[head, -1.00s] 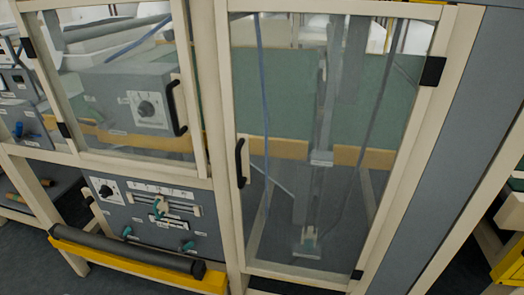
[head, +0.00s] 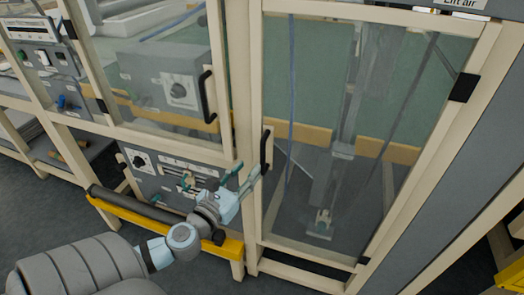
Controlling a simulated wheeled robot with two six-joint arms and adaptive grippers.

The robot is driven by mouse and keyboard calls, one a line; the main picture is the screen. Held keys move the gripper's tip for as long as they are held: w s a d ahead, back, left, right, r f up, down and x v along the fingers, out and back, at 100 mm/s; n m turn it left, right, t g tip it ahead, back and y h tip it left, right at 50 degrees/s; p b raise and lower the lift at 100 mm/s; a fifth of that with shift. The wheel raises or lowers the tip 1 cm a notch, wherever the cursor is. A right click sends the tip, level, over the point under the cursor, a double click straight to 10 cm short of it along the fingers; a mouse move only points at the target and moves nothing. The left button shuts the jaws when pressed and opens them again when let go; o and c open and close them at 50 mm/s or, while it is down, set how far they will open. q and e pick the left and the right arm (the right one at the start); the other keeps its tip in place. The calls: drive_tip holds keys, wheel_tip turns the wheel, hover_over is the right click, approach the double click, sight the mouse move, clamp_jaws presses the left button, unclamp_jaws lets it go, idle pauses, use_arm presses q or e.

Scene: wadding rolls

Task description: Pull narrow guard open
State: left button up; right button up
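The narrow guard (head: 345,130) is the tall clear panel in a cream frame at the centre right of the head view. It sits flush in its frame and looks closed. Its black upright handle (head: 265,151) is on the left edge, and dark hinges are on the right edge. My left gripper (head: 245,175) is just left of and below the handle, pointing up towards it. Its two fingers are spread apart with nothing seen between them. I cannot tell whether a fingertip touches the handle or frame. My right gripper is out of view.
A wider guard (head: 155,75) with its own black handle (head: 208,97) is at left. Below it is a grey control panel (head: 165,175) with a knob and levers. A dark roller on a yellow bar (head: 220,243) juts out under my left forearm. Floor is open at lower left.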

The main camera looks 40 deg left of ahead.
sight(261, 155)
use_arm(q)
drive_tip(key=w, duration=0.3)
drive_tip(key=w+p, duration=0.1)
drive_tip(key=w, duration=0.2)
drive_tip(key=w+a+p, duration=0.1)
drive_tip(key=w, duration=0.2)
drive_tip(key=shift+s, duration=0.1)
clamp_jaws()
